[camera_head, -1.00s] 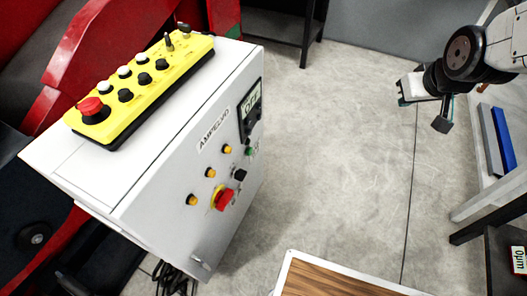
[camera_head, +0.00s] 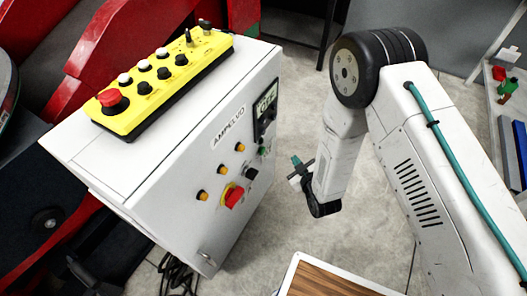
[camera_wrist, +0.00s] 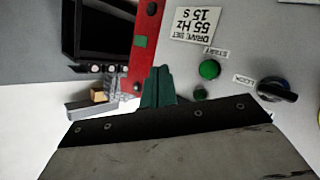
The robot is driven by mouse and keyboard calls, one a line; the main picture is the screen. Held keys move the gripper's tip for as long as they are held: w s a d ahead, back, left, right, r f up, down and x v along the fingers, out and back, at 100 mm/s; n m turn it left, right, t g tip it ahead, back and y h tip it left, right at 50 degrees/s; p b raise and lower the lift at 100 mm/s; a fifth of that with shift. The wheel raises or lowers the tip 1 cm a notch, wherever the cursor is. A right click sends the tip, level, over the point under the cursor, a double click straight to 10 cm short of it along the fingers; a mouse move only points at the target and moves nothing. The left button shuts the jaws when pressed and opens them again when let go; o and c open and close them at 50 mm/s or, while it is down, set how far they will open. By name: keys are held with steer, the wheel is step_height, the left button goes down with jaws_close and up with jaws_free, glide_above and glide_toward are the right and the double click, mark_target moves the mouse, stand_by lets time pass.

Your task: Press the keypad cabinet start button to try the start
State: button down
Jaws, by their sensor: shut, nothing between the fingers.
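The keypad cabinet (camera_head: 150,195) is a white box with a sloped front panel, at the left in the head view. Its green start button (camera_wrist: 209,69) shows in the wrist view beside an upside-down START label; in the head view the green spot (camera_head: 265,151) is small. My gripper (camera_head: 296,160) is to the right of the panel in the head view, apparently apart from it. In the wrist view its green fingers (camera_wrist: 157,72) are shut and empty, left of the start button. The distance to the panel is hard to tell.
A black rotary knob (camera_wrist: 277,90) and a smaller green part (camera_wrist: 200,94) are near the start button. A red emergency stop (camera_head: 232,196) and several amber lamps sit lower on the panel. A yellow keypad (camera_head: 165,80) lies on top. A wooden-topped surface (camera_head: 335,280) is in front.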

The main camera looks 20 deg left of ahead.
mark_target(263, 151)
steer(key=shift+s+a+f+y, duration=0.1)
steer(key=shift+s+f+y, duration=0.2)
steer(key=shift+s+f, duration=0.45)
steer(key=a, duration=0.8)
steer(key=shift+w+a, duration=0.4)
steer(key=shift+a, duration=0.1)
stand_by(1.4)
steer(key=shift+a, duration=0.3)
steer(key=shift+a, duration=0.45)
stand_by(0.6)
stand_by(0.4)
steer(key=shift+d, duration=0.85)
